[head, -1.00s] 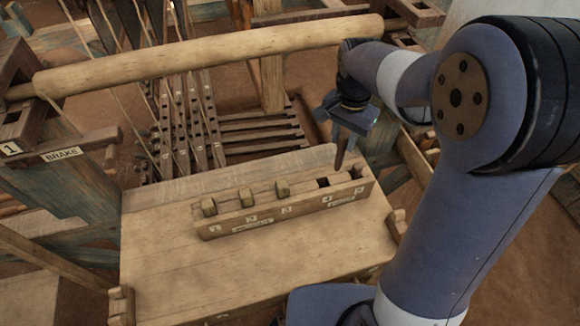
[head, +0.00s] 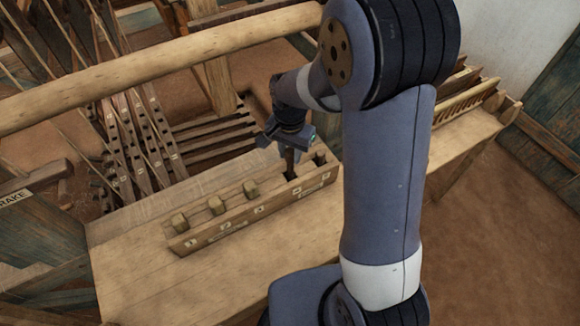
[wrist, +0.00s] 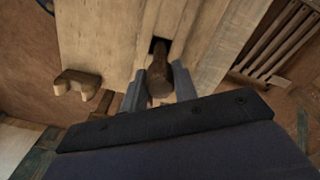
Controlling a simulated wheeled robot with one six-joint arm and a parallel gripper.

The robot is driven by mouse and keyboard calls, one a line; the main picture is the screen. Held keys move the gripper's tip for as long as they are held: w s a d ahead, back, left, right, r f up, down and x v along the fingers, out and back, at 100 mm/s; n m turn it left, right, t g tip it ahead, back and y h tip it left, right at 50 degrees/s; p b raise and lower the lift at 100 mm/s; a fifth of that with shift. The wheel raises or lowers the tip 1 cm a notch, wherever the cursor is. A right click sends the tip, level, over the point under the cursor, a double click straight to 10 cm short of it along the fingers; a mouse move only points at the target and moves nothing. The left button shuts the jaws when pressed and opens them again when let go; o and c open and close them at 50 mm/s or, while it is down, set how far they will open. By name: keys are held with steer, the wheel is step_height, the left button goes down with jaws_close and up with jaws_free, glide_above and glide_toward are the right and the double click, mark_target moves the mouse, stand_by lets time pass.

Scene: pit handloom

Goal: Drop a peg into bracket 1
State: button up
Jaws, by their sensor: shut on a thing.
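My gripper (head: 290,136) is shut on a dark brown wooden peg (head: 289,160), held upright over the right part of the pale wooden rack (head: 250,220). In the head view the peg's lower end is at the fourth slot. In the wrist view the peg (wrist: 160,82) sits between the fingers (wrist: 158,88), its far end at a dark square opening; how deep it reaches I cannot tell.
The rack stands on a wooden bench (head: 150,270). A thick round beam (head: 150,65) crosses behind it, with slatted treadles (head: 215,135) below. A dark part labelled BRAKE (head: 30,182) is at the left edge. A toothed rack (head: 465,100) lies at the right.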

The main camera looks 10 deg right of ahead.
mark_target(290, 169)
steer(key=shift+f, duration=3.45)
steer(key=shift+f, duration=0.2)
steer(key=o, duration=1)
steer(key=shift+c, duration=0.2)
step_height(290, 169, up, 11)
steer(key=shift+f+b, duration=0.1)
steer(key=shift+b, duration=0.3)
